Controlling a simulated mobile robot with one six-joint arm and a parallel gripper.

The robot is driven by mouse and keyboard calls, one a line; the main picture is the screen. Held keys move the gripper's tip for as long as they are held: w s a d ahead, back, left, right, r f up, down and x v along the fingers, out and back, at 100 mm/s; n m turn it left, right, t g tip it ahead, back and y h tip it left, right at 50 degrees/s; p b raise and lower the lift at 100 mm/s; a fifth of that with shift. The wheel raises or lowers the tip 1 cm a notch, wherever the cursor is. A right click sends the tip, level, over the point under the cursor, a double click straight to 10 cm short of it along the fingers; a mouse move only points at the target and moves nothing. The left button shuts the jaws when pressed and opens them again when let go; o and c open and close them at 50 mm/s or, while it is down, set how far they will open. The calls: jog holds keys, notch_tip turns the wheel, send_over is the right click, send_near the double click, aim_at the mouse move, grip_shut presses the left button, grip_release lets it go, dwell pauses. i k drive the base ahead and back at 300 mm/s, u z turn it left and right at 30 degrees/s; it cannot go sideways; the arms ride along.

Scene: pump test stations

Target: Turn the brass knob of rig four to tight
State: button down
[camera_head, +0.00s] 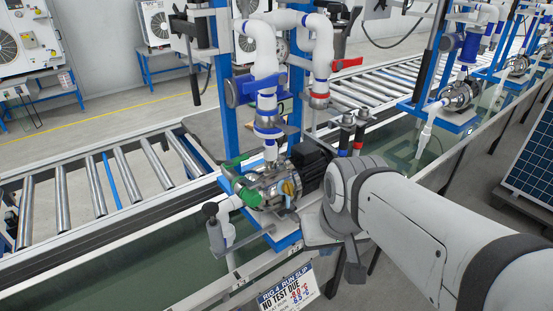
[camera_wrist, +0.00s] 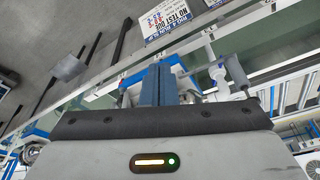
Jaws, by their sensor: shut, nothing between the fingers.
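The rig with the "RIG 4 RUN SLIP" sign (camera_head: 290,290) stands in the middle of the head view. A small brass-yellow knob (camera_head: 289,187) shows on the front of its silver pump (camera_head: 266,190). My gripper (camera_wrist: 158,70) is shut and empty in the wrist view, its two blue fingers together. In the head view my wrist is just right of the pump, apart from the knob as far as I can tell. The fingertips are not clear there. I cannot make out the knob in the wrist view.
A green fitting (camera_head: 243,192) and a white pipe with a grey handle (camera_head: 215,228) stand left of the knob. A dark motor (camera_head: 311,163) is right behind it. Blue posts and white pipes rise above. A roller conveyor (camera_head: 105,185) runs behind. Floor is open in front.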

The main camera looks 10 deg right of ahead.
aim_at(288, 188)
jog(key=u, duration=0.95)
jog(key=k, duration=1.2)
jog(key=z, duration=0.55)
jog(key=i, duration=1)
jog(key=z, duration=0.05)
